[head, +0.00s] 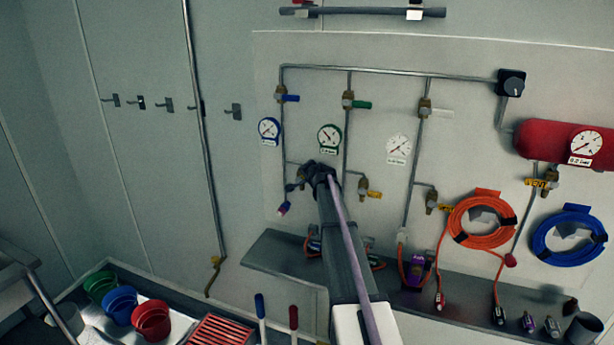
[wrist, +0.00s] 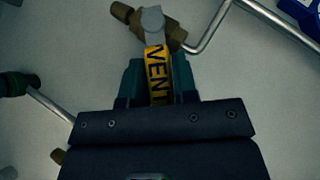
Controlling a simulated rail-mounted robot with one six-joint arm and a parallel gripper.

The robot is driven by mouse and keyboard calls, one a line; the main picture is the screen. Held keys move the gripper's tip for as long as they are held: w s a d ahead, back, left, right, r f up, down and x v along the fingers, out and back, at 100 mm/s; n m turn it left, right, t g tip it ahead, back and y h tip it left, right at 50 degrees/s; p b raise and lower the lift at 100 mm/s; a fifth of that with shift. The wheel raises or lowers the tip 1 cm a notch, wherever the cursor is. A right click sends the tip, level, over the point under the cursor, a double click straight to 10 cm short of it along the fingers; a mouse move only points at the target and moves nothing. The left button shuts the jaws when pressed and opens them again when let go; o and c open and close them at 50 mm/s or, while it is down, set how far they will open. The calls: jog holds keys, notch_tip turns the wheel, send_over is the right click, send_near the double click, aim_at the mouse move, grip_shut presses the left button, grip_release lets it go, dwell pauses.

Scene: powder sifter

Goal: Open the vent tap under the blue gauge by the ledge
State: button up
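The blue gauge (head: 269,128) is on the wall panel at left in the head view. My gripper (head: 318,172) is below and right of it, by the panel, and covers much of the branch pipe there. In the wrist view a brass tap (wrist: 172,27) with a grey hub bears a yellow lever marked VENT (wrist: 158,72). The lever lies between the two fingers of my gripper (wrist: 158,85), which stand close along both its sides. I cannot tell whether the fingers press on it. In the head view the lever is hidden behind my gripper.
A green gauge (head: 329,137) and another brass tap (head: 364,187) are close to the right of my gripper. The dark ledge (head: 272,257) runs below, with hoses and fittings further right. Wall hooks (head: 166,104) are at left. Buckets (head: 119,306) stand lower left.

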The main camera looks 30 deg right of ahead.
jog(key=o, duration=0.4)
jog(key=p+v, duration=0.4)
jog(key=v, duration=0.6)
jog(key=shift+s+a+r+p, duration=0.15)
jog(key=shift+s+r+p, duration=0.05)
jog(key=shift+s+p, duration=0.15)
